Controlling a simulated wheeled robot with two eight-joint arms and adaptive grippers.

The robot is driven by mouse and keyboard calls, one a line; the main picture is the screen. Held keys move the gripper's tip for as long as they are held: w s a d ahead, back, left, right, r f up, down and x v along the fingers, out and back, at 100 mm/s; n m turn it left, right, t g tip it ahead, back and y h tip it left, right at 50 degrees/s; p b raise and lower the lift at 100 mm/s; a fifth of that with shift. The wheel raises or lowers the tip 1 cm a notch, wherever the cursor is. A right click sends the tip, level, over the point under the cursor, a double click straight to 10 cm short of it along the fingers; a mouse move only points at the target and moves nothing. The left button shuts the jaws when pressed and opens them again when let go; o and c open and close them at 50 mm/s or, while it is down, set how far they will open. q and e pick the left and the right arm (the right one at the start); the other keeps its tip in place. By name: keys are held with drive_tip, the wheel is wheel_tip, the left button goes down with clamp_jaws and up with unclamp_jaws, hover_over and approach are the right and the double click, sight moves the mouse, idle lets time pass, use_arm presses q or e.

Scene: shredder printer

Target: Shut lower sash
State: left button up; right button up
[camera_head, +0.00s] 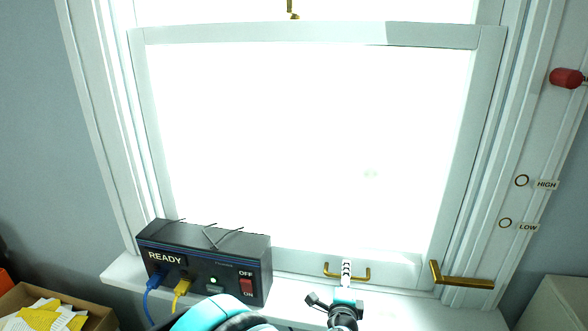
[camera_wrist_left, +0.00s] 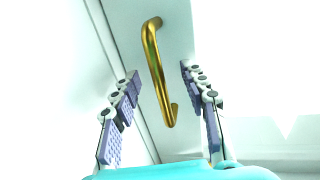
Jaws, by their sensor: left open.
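The lower sash (camera_head: 310,36) is a white-framed window panel. Its bottom rail is low, close above the sill, and I cannot tell whether a gap remains under it. A brass pull handle (camera_head: 329,270) is fixed to the bottom rail, and it also shows in the left wrist view (camera_wrist_left: 153,60). My left gripper (camera_head: 346,268) is at this handle. In the left wrist view the left gripper (camera_wrist_left: 160,74) is open, with one finger on each side of the handle and visible space between. My right gripper is not in view.
A black box (camera_head: 205,262) marked READY, with blue and yellow cables, stands on the sill (camera_head: 125,272) left of the handle. A brass lever (camera_head: 462,281) is at the lower right. A red knob (camera_head: 566,78) and rings marked HIGH and LOW (camera_head: 505,223) are on the right.

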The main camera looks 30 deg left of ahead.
use_arm(q)
drive_tip(key=shift+s, duration=0.1)
drive_tip(key=shift+p+v, duration=0.45)
drive_tip(key=shift+v, duration=2.5)
